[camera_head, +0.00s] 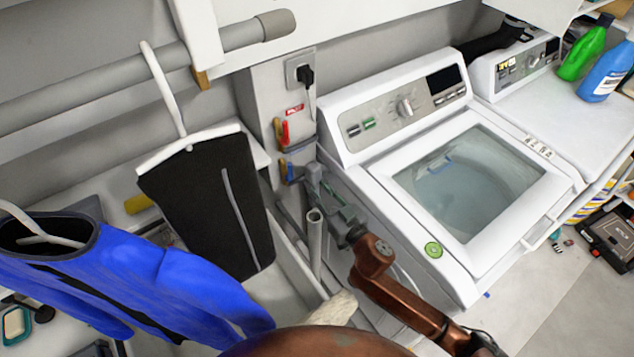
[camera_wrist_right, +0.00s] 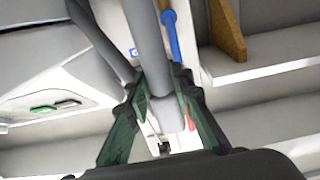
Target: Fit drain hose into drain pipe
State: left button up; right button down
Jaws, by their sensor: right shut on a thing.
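The drain pipe (camera_head: 315,245) is a grey upright tube with an open top, left of the washing machine in the head view. My right gripper (camera_head: 328,192) is beside and just above the pipe's top. In the right wrist view my right gripper (camera_wrist_right: 158,90) has its green-lined fingers on both sides of a grey drain hose (camera_wrist_right: 144,45) and is shut on it. The hose end lies between the fingers and looks apart from the pipe. In the head view the hose is mostly hidden by the gripper. My left gripper is not in view.
The top-loading washing machine (camera_head: 350,160) stands close on the right. Red (camera_head: 284,132) and blue (camera_head: 289,171) valve handles sit on the wall behind the gripper. A black garment (camera_head: 205,205) and a blue garment (camera_head: 150,280) hang at left. A power socket (camera_head: 299,71) is above.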

jog(key=shift+w+f, duration=0.2)
jog(key=shift+w, duration=0.05)
jog(key=shift+s+m+h, duration=0.1)
jog(key=shift+m+h, duration=0.2)
notch_tip(320, 180, down, 4)
jog(key=shift+r+t+b, duration=0.25)
jog(key=shift+t+b, duration=0.05)
jog(key=shift+b, duration=0.55)
jog(key=shift+f, duration=0.3)
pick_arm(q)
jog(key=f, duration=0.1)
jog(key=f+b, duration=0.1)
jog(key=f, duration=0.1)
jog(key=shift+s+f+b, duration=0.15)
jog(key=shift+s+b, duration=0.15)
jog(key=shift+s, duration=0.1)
pick_arm(e)
jog(key=shift+f, duration=0.9)
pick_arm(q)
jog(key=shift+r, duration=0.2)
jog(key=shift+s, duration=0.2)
